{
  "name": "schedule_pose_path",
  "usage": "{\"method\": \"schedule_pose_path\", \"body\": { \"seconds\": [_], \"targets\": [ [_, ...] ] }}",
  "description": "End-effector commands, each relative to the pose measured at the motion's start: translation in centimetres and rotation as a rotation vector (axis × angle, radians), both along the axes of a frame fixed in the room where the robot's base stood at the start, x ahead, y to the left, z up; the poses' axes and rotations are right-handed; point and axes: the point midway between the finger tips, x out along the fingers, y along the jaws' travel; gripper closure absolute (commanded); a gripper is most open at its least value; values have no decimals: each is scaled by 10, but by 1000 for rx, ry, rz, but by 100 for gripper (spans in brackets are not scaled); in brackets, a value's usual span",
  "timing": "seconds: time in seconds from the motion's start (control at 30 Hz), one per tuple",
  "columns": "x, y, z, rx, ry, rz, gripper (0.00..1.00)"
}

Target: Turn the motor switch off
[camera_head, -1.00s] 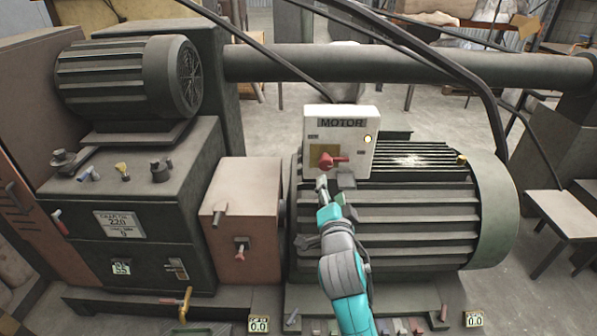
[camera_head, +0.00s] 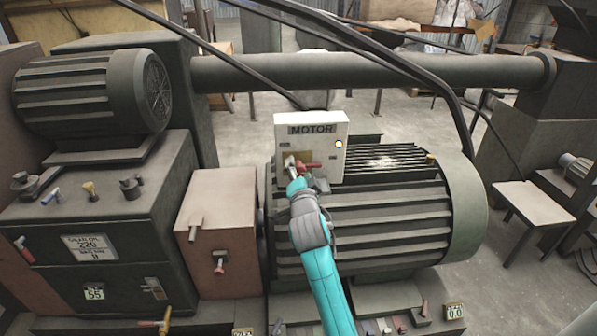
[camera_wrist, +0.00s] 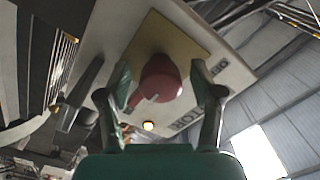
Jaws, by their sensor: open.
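The white motor switch box (camera_head: 331,133), labelled MOTOR, stands on the large ribbed motor. Its red switch handle (camera_head: 311,166) sits on a yellowish plate and points right in the head view. A small lamp (camera_head: 338,144) on the box is lit. My gripper (camera_head: 302,176) is in front of the lower part of the box, at the handle. In the wrist view the red handle (camera_wrist: 160,80) lies between the two open fingers of my gripper (camera_wrist: 160,95). I cannot tell whether a finger touches it.
The large motor (camera_head: 390,215) spreads below and right of the box. A smaller motor (camera_head: 95,92) stands on a dark cabinet at left, with a reddish box (camera_head: 216,235) between. A thick pipe (camera_head: 400,72) and dark cables run behind and above the switch box.

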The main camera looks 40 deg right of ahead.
Motion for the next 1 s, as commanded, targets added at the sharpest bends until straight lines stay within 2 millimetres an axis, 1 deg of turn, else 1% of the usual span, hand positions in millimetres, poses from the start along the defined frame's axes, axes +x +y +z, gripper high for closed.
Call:
{"method": "schedule_pose_path", "body": {
  "seconds": [0.23,0.27,0.3,0.37,0.4,0.5,0.77,1.0],
  "targets": [
    [1,-1,0,0,-1,1,34],
    [1,0,0,0,-1,1,37],
    [1,0,0,0,-1,1,47],
    [1,0,0,0,-1,1,62],
    [1,0,0,0,-1,1,72],
    [1,0,0,0,-1,1,95],
    [1,0,0,-13,9,0,95],
    [1,-1,0,-93,63,0,95]
  ]
}}
